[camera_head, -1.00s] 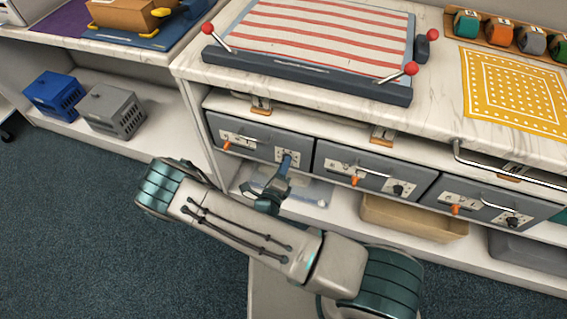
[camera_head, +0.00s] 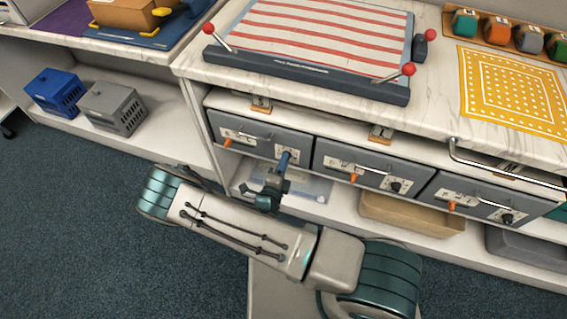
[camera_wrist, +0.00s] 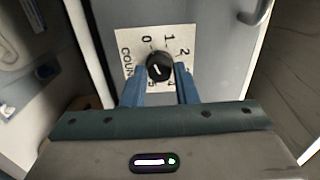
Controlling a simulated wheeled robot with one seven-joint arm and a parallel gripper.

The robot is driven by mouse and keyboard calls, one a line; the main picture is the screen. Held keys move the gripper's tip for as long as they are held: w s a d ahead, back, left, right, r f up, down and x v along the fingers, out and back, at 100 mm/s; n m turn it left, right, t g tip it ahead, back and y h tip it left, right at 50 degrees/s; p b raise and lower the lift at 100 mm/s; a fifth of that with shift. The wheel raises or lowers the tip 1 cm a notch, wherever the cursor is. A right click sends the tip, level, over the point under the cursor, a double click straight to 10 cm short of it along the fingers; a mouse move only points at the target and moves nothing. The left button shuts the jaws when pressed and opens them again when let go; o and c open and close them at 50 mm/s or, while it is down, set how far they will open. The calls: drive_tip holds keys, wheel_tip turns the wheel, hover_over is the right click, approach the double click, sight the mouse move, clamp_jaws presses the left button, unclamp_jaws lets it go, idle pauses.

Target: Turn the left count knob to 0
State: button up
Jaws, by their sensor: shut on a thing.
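The left count knob (camera_wrist: 158,67) is black and round with a white pointer line. It sits on a white dial plate (camera_wrist: 128,46) marked COUNT with digits around it. In the wrist view the 0 is above and slightly left of the knob, with 1 and 2 toward the upper right. The white line is slanted; which digit it marks I cannot tell for sure. My gripper (camera_wrist: 160,80) has its blue fingers on both sides of the knob, shut on it. In the head view my gripper (camera_head: 284,160) reaches the left grey drawer (camera_head: 262,146) and hides the knob.
The middle drawer (camera_head: 340,155) and right drawer (camera_head: 480,188) have similar black knobs, orange levers and bar handles. The counter above holds a striped board (camera_head: 300,80) with red-tipped levers. A tan bin (camera_head: 410,222) stands on the shelf below. A handle (camera_wrist: 258,14) is near the knob.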

drive_tip(key=o, duration=1)
drive_tip(key=v, duration=1.4)
drive_tip(key=shift+w, duration=0.1)
drive_tip(key=shift+r, duration=0.1)
